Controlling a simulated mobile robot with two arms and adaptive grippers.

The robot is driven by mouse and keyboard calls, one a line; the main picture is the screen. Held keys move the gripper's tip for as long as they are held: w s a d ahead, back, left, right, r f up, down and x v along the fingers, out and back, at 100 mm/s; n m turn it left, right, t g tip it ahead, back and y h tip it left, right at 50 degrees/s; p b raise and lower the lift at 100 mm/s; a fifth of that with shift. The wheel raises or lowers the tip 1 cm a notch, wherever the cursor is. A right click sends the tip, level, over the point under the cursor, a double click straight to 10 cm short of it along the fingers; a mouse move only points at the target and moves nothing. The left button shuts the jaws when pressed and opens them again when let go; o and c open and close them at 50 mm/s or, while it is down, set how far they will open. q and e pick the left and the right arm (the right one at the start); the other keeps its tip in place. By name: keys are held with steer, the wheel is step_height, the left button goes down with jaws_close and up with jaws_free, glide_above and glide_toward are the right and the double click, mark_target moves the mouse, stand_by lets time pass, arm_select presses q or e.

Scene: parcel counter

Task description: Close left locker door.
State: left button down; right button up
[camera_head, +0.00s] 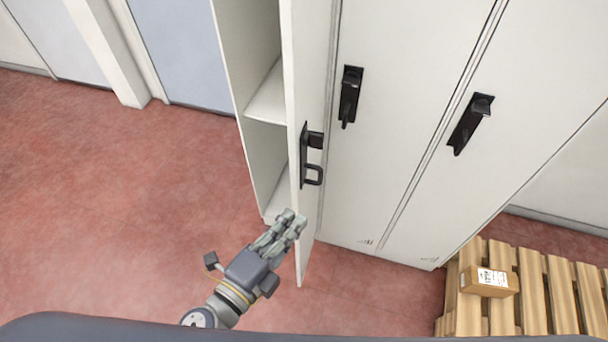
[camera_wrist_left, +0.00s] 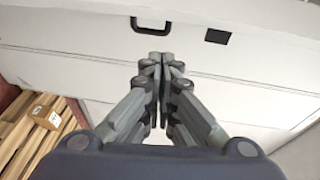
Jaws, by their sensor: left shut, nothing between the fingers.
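The left locker door (camera_head: 312,100) stands swung open, seen nearly edge-on, with a black latch and loop handle (camera_head: 313,175) on its right-hand face. The left locker (camera_head: 250,50) is open, showing a shelf. My left gripper (camera_head: 296,220) is shut and empty. Its fingertips overlap the free edge of the door low down, below the handle; I cannot tell whether they touch it. In the left wrist view the closed fingers (camera_wrist_left: 160,60) point at a pale panel with a dark loop handle (camera_wrist_left: 150,28). My right gripper is out of view.
Two shut locker doors with black handles (camera_head: 349,97) (camera_head: 469,124) stand to the right. A wooden pallet (camera_head: 530,290) with a cardboard parcel (camera_head: 488,281) lies at lower right. The red floor (camera_head: 110,220) at left is clear.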

mark_target(320, 141)
arm_select(q)
step_height(320, 141, up, 5)
steer(key=s+m+h, duration=0.1)
steer(key=d+p+x, duration=0.1)
steer(key=p+x, duration=0.4)
steer(key=x, duration=0.5)
steer(key=a, duration=0.4)
steer(key=shift+w+r, duration=0.15)
steer(key=shift+w, duration=0.2)
steer(key=shift+a, duration=0.1)
